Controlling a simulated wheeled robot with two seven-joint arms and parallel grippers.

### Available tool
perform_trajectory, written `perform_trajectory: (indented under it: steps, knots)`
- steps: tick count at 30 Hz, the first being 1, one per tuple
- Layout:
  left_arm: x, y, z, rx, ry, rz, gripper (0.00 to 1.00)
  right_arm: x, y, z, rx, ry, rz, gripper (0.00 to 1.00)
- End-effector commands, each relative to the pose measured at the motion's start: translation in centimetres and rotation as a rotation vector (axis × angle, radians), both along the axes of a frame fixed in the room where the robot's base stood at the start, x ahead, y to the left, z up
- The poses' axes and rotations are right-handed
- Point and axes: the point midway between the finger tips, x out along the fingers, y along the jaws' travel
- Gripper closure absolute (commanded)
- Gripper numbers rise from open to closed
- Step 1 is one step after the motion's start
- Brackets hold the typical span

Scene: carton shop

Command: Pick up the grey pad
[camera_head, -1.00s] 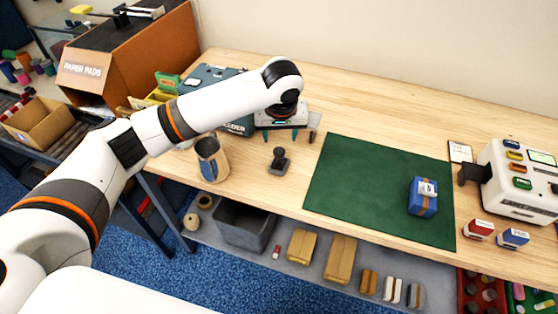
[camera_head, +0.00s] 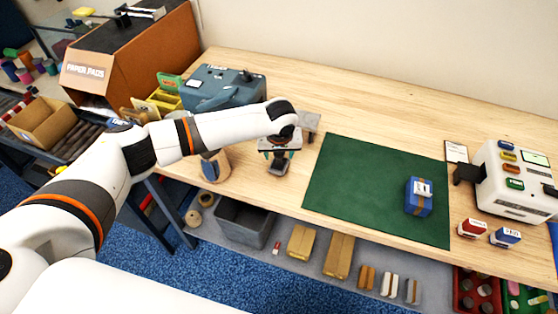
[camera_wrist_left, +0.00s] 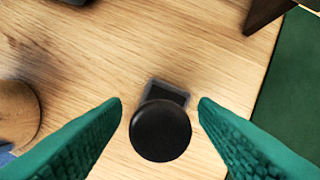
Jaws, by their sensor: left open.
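The grey pad, a dark piece with a round black knob on a small squarish base, stands on the wooden table; its base shows below my gripper in the head view (camera_head: 278,168). In the left wrist view its knob (camera_wrist_left: 160,131) lies centred between the fingers and hides part of the base. My left gripper (camera_head: 280,152) is open and empty above it, pointing down, with its green fingers (camera_wrist_left: 160,103) on either side of the knob in that view. I cannot tell the exact height gap. My right gripper is not in view.
A cylindrical container (camera_head: 215,166) stands left of the pad. A green mat (camera_head: 365,190) with a blue box (camera_head: 418,197) lies to the right. A grey flat-topped piece (camera_head: 310,122) sits just behind my gripper. A white machine (camera_head: 515,180) stands at far right.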

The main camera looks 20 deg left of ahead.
Motion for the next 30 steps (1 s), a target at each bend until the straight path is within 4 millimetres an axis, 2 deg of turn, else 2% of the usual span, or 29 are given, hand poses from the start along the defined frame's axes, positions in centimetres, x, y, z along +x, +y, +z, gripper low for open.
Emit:
perform_trajectory:
  steps: [1, 9, 10, 17, 20, 30]
  knots:
    - [0.0, 0.0, 0.0, 0.0, 0.0, 0.0, 0.48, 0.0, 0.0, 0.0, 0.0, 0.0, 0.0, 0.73]
    - [0.0, 0.0, 0.0, 0.0, 0.0, 0.0, 0.92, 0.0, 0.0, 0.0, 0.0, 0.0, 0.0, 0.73]
    - [0.0, 0.0, 0.0, 0.0, 0.0, 0.0, 0.94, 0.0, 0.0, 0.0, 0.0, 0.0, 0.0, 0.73]
    - [0.0, 0.0, 0.2, -0.001, 0.0, 0.0, 0.94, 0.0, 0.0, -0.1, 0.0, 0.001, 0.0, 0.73]
    - [0.1, -0.1, 1.1, -0.002, -0.002, -0.001, 0.94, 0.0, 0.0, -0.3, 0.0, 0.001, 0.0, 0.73]
    - [0.1, -0.1, 7.6, -0.003, -0.004, -0.001, 0.94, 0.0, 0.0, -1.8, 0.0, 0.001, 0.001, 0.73]
